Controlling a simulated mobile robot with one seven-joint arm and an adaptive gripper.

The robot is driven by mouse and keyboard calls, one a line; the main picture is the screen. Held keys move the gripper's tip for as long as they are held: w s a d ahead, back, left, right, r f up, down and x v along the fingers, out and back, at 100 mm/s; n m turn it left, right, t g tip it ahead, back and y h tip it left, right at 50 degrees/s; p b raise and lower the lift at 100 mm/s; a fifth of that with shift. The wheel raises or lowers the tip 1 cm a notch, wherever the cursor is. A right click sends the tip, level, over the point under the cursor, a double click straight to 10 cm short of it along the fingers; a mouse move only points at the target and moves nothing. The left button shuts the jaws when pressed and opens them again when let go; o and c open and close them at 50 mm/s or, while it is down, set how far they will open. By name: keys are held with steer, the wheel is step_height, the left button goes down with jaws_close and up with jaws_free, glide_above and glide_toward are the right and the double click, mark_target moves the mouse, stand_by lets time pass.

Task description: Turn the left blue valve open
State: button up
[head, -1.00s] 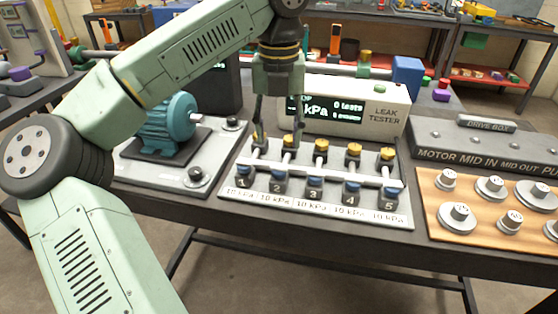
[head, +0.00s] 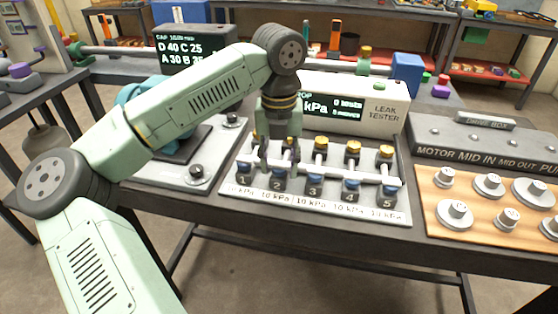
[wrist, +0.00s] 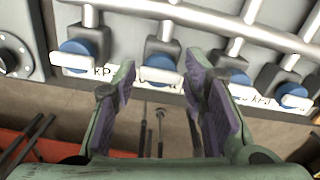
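The left blue valve (head: 247,174), marked 1, is the first in a row of numbered blue valves on a grey manifold plate (head: 312,208). In the wrist view the leftmost blue valve (wrist: 75,50) shows at upper left, beyond and left of the fingers. My gripper (head: 278,163) points down over the left end of the row, close to valves 1 and 2. In the wrist view my gripper (wrist: 165,95) has its two purple-padded fingers well apart with nothing between them. The second blue valve (wrist: 162,60) lies ahead of the gap.
A white pipe (head: 335,177) runs along the row, with yellow-topped fittings (head: 320,143) behind. The leak tester (head: 350,105) stands at the back. A blue-green motor (head: 140,95) is at left, partly hidden by my arm. A board of grey discs (head: 490,205) lies at right.

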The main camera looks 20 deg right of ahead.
jaws_close()
stand_by(0.5)
steer(key=m+b, duration=0.1)
steer(key=m, duration=0.2)
steer(key=shift+b, duration=0.35)
steer(key=m+b, duration=0.1)
steer(key=m, duration=0.4)
steer(key=shift+m, duration=0.3)
steer(key=m, duration=0.4)
steer(key=shift+m, duration=0.3)
steer(key=m, duration=0.4)
steer(key=shift+m, duration=0.3)
